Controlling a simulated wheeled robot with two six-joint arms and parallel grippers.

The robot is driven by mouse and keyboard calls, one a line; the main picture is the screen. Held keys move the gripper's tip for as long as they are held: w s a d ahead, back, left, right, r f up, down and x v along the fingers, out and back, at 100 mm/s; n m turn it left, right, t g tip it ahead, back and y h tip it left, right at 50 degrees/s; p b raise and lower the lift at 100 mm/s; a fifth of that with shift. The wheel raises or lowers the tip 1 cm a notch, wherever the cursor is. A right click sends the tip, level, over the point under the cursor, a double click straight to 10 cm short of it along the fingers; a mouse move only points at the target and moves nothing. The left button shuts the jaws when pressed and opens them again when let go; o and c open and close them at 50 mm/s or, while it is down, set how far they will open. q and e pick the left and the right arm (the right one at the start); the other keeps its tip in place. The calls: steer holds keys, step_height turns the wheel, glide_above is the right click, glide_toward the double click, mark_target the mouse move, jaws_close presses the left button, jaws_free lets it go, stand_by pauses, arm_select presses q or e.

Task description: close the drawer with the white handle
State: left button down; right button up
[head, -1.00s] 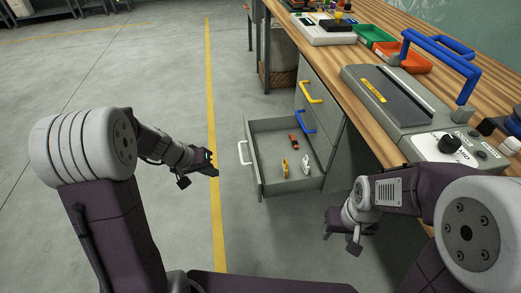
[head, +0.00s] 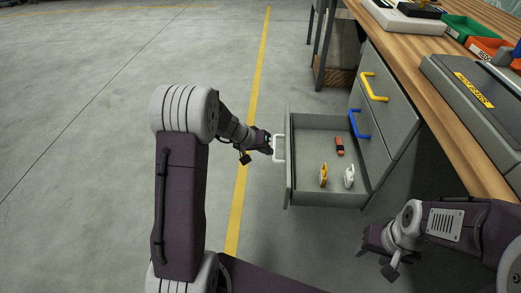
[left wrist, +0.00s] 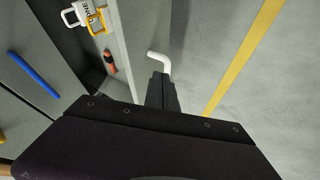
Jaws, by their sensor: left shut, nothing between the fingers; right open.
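The grey drawer (head: 289,172) with the white handle (head: 278,148) stands open, pulled out to the left from under the workbench. My left gripper (head: 268,143) is shut and empty, right by the handle's outer side. In the left wrist view, its fingers (left wrist: 161,90) overlap part of the white handle (left wrist: 160,61); I cannot tell whether they touch it.
Closed drawers with a yellow handle (head: 374,87) and a blue handle (head: 359,124) sit above, in the bench cabinet. The wooden benchtop (head: 440,110) carries a grey device (head: 475,105) and coloured bins (head: 470,30). The floor left of the drawer is clear, with a yellow line (head: 251,120).

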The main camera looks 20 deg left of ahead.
arm_select(q)
steer(key=shift+w+d+f, duration=0.1)
steer(key=shift+w+d, duration=0.15)
steer(key=shift+d, duration=0.45)
steer(key=shift+w+d, duration=0.2)
steer(key=shift+d, duration=0.45)
steer(key=shift+w+d+f, duration=0.1)
steer(key=shift+w+d, duration=0.15)
steer(key=shift+d, duration=0.45)
arm_select(e)
steer(key=shift+f, duration=0.2)
